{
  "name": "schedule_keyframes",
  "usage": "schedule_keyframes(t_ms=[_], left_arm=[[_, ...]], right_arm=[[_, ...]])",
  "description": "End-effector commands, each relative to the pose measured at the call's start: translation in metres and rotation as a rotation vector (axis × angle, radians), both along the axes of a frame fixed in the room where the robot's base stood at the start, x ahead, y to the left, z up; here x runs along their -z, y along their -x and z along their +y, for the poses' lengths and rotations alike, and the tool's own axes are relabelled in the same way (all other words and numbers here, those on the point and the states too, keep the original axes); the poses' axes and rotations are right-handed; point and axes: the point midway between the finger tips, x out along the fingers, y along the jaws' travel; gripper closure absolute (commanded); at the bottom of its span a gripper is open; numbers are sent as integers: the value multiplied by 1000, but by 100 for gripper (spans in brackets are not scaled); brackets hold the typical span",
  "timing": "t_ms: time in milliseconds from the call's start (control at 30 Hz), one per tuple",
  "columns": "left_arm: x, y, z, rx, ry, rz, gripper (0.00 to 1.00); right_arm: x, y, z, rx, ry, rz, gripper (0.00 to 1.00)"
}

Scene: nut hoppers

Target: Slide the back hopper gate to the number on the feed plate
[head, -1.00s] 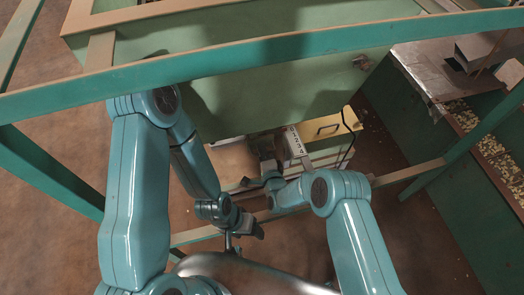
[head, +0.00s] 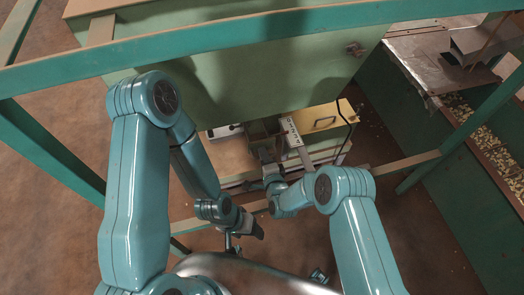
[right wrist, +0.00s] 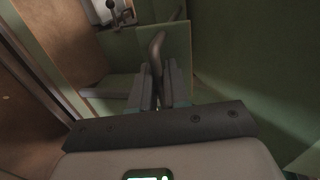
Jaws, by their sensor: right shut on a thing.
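My right gripper (head: 266,156) reaches under the green hopper body, beside a pale strip with dark marks (head: 291,132). In the right wrist view the fingers (right wrist: 162,88) are shut on a dark curved handle (right wrist: 157,45). The handle stands against a green plate (right wrist: 178,58), which looks like the gate. The marks on the strip are too small to read. My left gripper (head: 247,226) hangs low near the middle of the head view, away from the hopper; its jaws are not clear. I cannot make out a number on a feed plate.
The large green hopper body (head: 285,75) fills the upper middle. A yellow box front with a handle (head: 325,120) and a hanging black cable sit below it. Teal frame bars (head: 240,45) cross above and beside. A trough of nuts (head: 495,150) stands at the right.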

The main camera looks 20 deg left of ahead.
Motion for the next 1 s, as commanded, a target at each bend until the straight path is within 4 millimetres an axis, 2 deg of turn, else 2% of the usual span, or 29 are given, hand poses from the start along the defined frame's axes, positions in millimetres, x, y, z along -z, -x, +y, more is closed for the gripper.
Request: schedule_keyframes(t_ms=[100, 300, 633, 667, 700, 1000], left_arm=[[-11, 0, 0, 0, 0, -1, 33], [-15, 0, 0, 0, 0, -1, 33], [-15, 0, 0, 0, 0, -1, 33], [-15, 0, 0, 0, 0, -1, 33], [-15, 0, 0, 0, 0, -1, 33], [-15, 0, 0, 0, 0, 0, 33]], right_arm=[[-1, 18, -13, 0, 3, 9, 100], [0, 36, -25, 1, 2, 6, 100], [1, 40, -28, 2, 3, 7, 100], [1, 40, -28, 2, 3, 7, 82], [1, 41, -28, 3, 2, 7, 70], [0, 41, -28, 0, 1, 3, 70]])
